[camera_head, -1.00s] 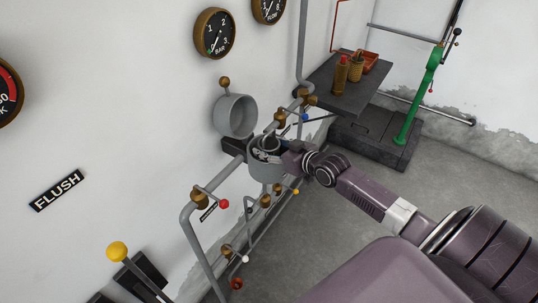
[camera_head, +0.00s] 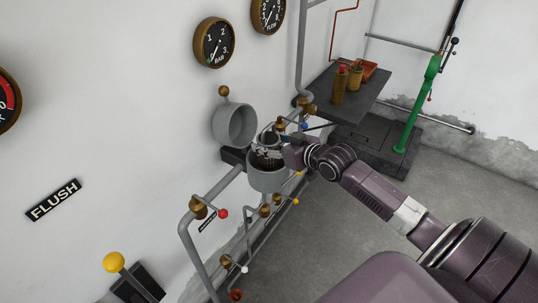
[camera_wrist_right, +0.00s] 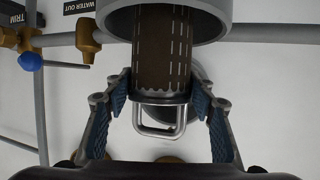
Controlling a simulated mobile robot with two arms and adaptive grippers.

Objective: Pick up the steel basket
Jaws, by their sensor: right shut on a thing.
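The steel basket is a dark slotted cylinder with a black collar and a steel loop handle; it shows in the right wrist view (camera_wrist_right: 163,55). In the head view the basket (camera_head: 264,162) stands partly out of the open grey pot (camera_head: 267,182), its lower part hidden inside. My right gripper (camera_wrist_right: 160,108) is shut on the basket at its collar and handle end, one finger on each side. The right gripper also shows in the head view (camera_head: 276,145), above the pot's rim. My left gripper is not in view.
A round grey lid (camera_head: 235,124) stands open behind the pot. Pipes with brass valves (camera_head: 199,207) run close around it along the wall. A dark shelf (camera_head: 350,92) with brass containers lies beyond. The floor (camera_head: 350,230) to the right is clear.

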